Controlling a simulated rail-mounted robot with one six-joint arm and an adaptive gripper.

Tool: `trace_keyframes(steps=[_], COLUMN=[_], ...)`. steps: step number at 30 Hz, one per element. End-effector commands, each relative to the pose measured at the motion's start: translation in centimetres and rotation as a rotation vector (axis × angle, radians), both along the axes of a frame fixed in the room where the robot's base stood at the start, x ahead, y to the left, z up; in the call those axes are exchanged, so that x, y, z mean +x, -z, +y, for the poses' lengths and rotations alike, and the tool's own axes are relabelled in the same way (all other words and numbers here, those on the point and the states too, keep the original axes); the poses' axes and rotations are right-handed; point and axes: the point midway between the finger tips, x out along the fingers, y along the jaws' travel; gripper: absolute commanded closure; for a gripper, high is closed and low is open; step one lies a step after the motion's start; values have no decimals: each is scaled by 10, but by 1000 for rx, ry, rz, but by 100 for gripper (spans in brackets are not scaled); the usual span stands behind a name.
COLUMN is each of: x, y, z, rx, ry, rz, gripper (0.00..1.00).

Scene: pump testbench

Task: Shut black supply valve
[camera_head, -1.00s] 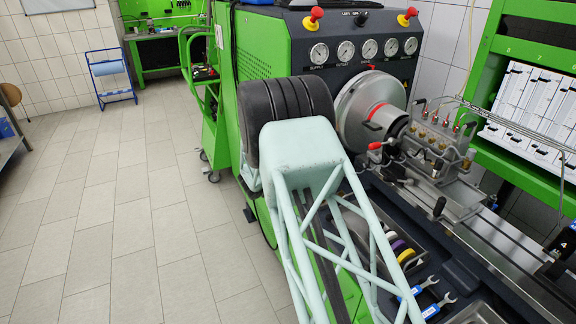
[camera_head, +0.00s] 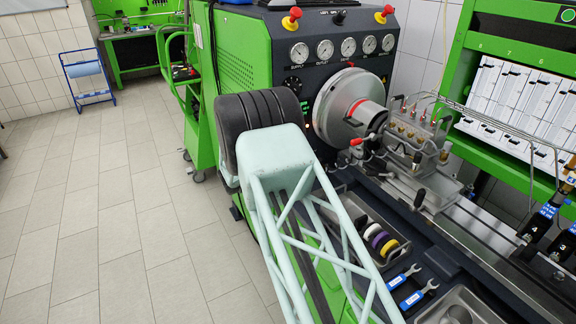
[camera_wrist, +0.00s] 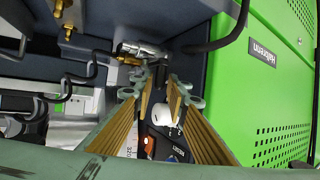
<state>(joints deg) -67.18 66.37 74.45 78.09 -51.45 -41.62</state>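In the head view, a small black knob (camera_head: 292,85) sits below the left gauge, marked SUPPLY, on the dark panel. I cannot tell which is the supply valve. My gripper is hidden in the head view behind my pale arm. In the wrist view, my gripper (camera_wrist: 165,85) points away with its two long fingers apart, a narrow gap showing between them. A white rounded piece (camera_wrist: 161,112) and printed labels show through the gap. I see no contact and nothing clearly held.
A green cabinet wall (camera_wrist: 270,90) stands close on the right in the wrist view, and a black hose (camera_wrist: 222,42) arches above. A row of gauges (camera_head: 348,46), a large chuck (camera_head: 345,105) and a tool tray (camera_head: 385,240) lie near my arm. The floor at left is clear.

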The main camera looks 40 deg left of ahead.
Motion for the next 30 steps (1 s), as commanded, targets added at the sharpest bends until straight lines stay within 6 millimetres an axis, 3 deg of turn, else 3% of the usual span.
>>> trace_keyframes(steps=[17,23,30], x=[-6,-20,-49], y=[-1,-7,-20], z=[-1,-4,-9], rx=[-1,-1,-1], ry=[0,1,-1], rz=[2,1,2], gripper=[77,77,77])
